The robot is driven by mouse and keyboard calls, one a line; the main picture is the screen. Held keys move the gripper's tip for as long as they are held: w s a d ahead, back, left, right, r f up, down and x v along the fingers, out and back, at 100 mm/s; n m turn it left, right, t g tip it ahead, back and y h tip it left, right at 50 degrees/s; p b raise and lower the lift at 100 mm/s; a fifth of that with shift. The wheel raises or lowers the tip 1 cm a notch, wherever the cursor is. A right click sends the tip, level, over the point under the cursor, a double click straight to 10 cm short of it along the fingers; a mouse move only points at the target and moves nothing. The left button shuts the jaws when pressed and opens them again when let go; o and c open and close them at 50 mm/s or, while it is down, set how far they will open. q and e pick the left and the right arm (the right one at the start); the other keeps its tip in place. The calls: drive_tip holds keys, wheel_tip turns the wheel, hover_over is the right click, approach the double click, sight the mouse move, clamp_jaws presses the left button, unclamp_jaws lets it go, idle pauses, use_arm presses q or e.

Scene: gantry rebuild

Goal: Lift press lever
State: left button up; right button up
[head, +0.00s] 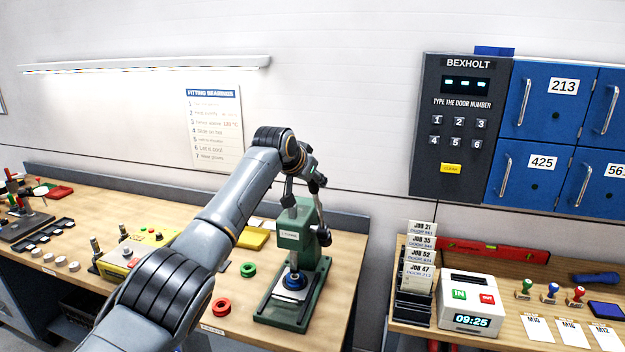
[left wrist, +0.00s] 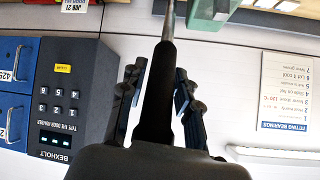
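The green press (head: 299,235) stands upright on the workbench in the head view. Its lever hub (head: 324,236) is on its right side. A lever rod with a dark grip (head: 321,182) rises from the hub, partly hidden by my arm. My left gripper (head: 312,173) is at the top of this lever. In the left wrist view, the tapered dark lever grip (left wrist: 160,95) lies between the two fingers of my left gripper (left wrist: 160,85). The fingers look spread, with a narrow gap on the left; contact on the right is unclear. My right gripper is not seen.
A yellow control box (head: 117,262) stands farther left. Right of a gap between benches are a card rack (head: 412,305) and a time clock (head: 468,308). A keypad panel (head: 452,170) hangs above.

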use_arm(q)
drive_tip(key=shift+o, duration=0.5)
drive_tip(key=shift+w+f, duration=0.15)
drive_tip(key=shift+s+a+r, duration=0.2)
drive_tip(key=shift+s+r, duration=0.3)
drive_tip(key=v, duration=1)
drive_tip(key=shift+s, duration=0.2)
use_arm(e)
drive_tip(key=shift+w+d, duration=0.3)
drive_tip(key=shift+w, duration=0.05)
use_arm(q)
drive_tip(key=shift+r, duration=0.1)
